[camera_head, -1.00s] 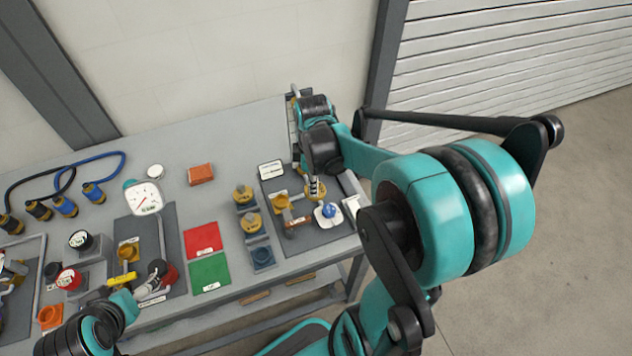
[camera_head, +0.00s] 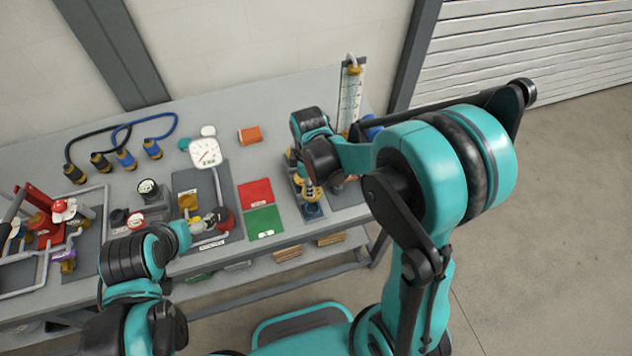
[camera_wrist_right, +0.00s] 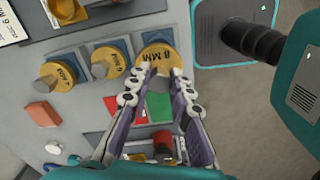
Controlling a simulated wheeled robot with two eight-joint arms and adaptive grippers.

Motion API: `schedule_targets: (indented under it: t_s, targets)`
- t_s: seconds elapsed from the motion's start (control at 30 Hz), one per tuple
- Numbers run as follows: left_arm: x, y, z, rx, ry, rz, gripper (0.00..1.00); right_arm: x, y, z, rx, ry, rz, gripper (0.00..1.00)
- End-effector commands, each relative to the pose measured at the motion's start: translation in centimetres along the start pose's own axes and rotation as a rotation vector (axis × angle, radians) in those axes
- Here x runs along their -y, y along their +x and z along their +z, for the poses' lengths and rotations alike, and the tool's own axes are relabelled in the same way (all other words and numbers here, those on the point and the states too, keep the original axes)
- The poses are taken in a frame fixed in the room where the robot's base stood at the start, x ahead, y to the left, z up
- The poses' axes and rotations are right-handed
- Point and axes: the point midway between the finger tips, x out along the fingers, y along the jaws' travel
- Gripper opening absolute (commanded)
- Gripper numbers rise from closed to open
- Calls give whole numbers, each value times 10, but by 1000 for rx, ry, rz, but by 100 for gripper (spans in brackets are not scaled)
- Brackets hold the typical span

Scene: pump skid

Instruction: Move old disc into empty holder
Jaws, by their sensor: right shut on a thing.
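My right gripper (camera_head: 309,192) is shut on a gold disc marked 8 MM, at the near end of the holder row. In the right wrist view the gripper's fingers (camera_wrist_right: 168,88) close on this old disc (camera_wrist_right: 157,53). The disc covers most of the holder beneath; a blue-grey block (camera_head: 313,212) shows below it in the head view. I cannot tell whether the disc is seated. Beside it, a 6 MM disc (camera_wrist_right: 110,62) and a 4 MM disc (camera_wrist_right: 57,76) sit in their holders.
A red mat (camera_head: 256,192) and green mat (camera_head: 264,221) lie clear left of the holders. An orange block (camera_head: 250,135) lies behind. A tall scaled tube (camera_head: 351,95) stands at the back right.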

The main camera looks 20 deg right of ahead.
Motion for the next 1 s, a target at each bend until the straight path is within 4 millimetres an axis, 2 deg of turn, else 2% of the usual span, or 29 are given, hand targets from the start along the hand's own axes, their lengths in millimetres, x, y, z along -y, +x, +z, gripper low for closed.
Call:
schedule_targets:
  t_s: [0.53,1.0]
  targets:
    - [0,33,24,0,0,0,88,0,53,0,0,0,0,0]
    - [0,31,22,0,0,0,88,0,49,0,0,0,0,0]
